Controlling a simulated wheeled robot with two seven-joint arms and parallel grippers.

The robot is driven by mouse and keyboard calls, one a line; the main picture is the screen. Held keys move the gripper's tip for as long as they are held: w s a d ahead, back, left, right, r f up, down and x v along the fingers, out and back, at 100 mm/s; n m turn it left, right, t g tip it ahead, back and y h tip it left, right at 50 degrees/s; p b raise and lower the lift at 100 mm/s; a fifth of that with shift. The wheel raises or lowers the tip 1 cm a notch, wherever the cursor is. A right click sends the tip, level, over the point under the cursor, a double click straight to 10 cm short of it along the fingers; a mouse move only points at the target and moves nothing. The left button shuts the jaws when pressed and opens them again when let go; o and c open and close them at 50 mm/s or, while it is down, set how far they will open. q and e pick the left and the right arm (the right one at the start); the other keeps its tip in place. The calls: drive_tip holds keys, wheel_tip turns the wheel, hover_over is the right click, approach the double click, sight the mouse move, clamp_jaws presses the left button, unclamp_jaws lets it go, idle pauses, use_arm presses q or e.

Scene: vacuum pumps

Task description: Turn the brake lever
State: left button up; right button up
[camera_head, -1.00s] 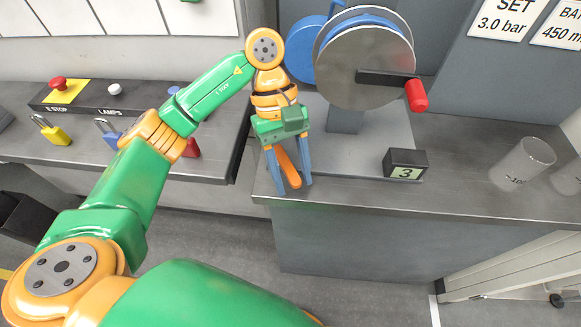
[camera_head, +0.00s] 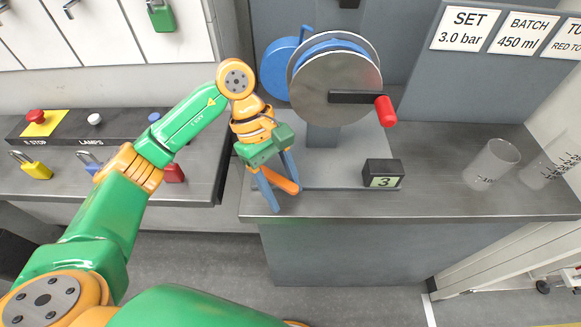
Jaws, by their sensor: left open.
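An orange lever (camera_head: 287,183), which looks like the brake lever, lies low at the left front of the reel's grey base plate. Its rounded end points right and toward the front edge. My left gripper (camera_head: 285,202) is open, pointing down, with its blue fingers on either side of the lever. I cannot tell whether a finger touches it. The gripper body hides the lever's back end. The reel (camera_head: 330,92) has a grey disc, a blue drum and a dark crank with a red knob (camera_head: 385,111). My right gripper is out of view.
A black block marked 3 (camera_head: 382,173) stands right of the lever on the base plate (camera_head: 340,178). Two clear beakers (camera_head: 492,163) stand farther right on the bench. Padlocks and an E-stop panel (camera_head: 45,124) are on the left bench.

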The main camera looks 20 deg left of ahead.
sight(269, 176)
use_arm(q)
drive_tip(key=shift+r, duration=0.15)
idle(0.3)
drive_tip(key=shift+p+v, duration=0.4)
drive_tip(key=shift+v, duration=0.5)
drive_tip(key=p+v, duration=0.3)
drive_tip(key=v, duration=0.2)
drive_tip(key=shift+a+r, duration=0.15)
drive_tip(key=shift+r, duration=0.2)
drive_tip(key=shift+a+r, duration=0.1)
drive_tip(key=shift+r, duration=0.05)
